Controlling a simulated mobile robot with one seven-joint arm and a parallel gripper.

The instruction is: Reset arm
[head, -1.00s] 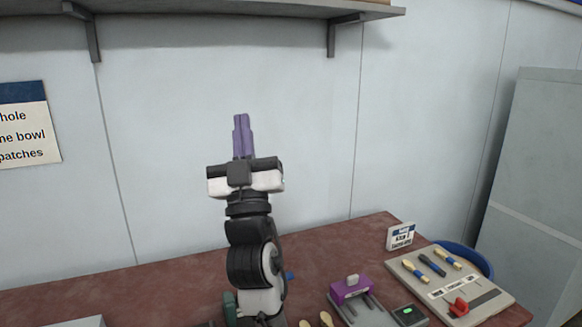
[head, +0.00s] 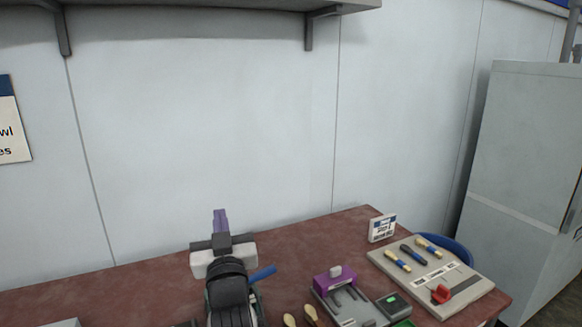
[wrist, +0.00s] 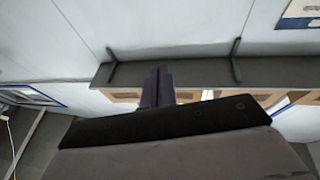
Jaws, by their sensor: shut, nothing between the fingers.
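My gripper (head: 220,221) has purple fingers that point upward, close together and empty. In the head view it stands in front of the pale wall, above the back of the red-brown table. The fingers also show in the wrist view (wrist: 158,88), with the wall shelf (wrist: 190,72) behind them. My arm below the gripper is folded low, and its lower part is cut off by the frame. The gripper touches nothing that I can see.
A purple press (head: 335,283) stands right of my arm with wooden spoons (head: 300,316) beside it. A board with several handled tools (head: 462,300), a small sign (head: 382,227) and a blue bin (head: 455,249) are further right. The wall above is clear up to the shelf (head: 200,3).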

